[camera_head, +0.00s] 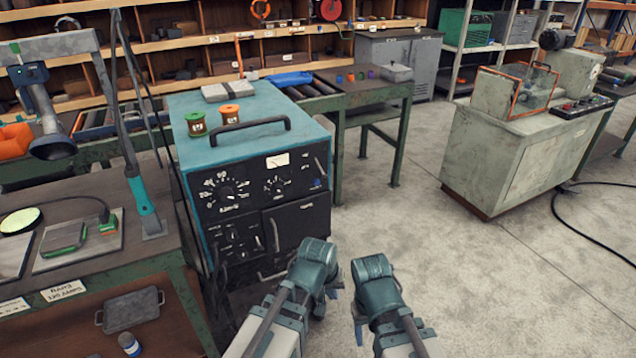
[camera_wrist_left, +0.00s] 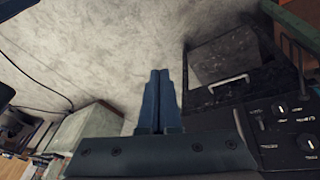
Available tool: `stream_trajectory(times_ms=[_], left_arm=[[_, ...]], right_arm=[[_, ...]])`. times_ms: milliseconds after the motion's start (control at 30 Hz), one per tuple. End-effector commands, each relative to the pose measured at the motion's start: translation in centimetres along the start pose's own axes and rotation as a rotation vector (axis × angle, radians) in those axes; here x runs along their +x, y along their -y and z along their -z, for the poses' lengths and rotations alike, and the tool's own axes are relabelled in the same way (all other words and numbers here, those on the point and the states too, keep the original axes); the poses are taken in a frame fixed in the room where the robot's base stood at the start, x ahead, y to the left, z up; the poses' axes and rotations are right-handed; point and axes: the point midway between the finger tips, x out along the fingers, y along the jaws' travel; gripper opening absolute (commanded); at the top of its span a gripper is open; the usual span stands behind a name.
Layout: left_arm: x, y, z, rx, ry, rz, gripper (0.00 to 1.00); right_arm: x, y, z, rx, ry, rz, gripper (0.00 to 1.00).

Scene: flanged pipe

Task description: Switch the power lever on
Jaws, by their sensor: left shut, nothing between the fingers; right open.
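The teal machine (camera_head: 262,150) with a black front panel of dials and knobs stands left of centre in the head view. A small pale lever-like part (camera_head: 319,163) sits at the panel's upper right; I cannot tell whether it is the power lever, or its position. My left gripper (camera_head: 334,288) is in front of the machine's lower right side, apart from it. In the left wrist view its fingers (camera_wrist_left: 159,100) are shut and empty, with the machine's panel (camera_wrist_left: 285,130) to the right. My right gripper (camera_head: 358,322) is open and empty, lower and to the right.
A workbench (camera_head: 160,255) with tools stands close on the left. A pale green machine (camera_head: 530,140) stands at the right, with a black cable (camera_head: 575,225) on the floor. The middle floor is clear.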

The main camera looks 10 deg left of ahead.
Motion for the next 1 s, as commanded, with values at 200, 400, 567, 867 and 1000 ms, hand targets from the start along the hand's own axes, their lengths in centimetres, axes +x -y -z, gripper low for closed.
stream_trajectory(times_ms=[200,400,567,867,1000], left_arm=[[-0.5,0.2,11.1,-0.501,-0.324,-0.278,0.0],[-4.0,3.3,19.6,-0.921,-0.564,-0.56,0.0],[-6.9,6.4,23.6,-1.154,-0.695,-0.748,0.0],[-9.4,9.2,26.0,-1.315,-0.786,-0.896,0.0],[-9.5,9.3,26.0,-1.318,-0.788,-0.899,0.0]], right_arm=[[1.2,0.1,0.1,0.0,0.0,0.0,0.58],[1.9,0.2,0.1,0.0,0.0,0.0,0.58],[2.2,0.2,0.1,0.0,0.0,0.0,0.58],[2.4,0.2,0.1,0.0,0.0,0.0,0.58],[2.4,0.2,0.1,0.0,0.0,0.0,0.58]])
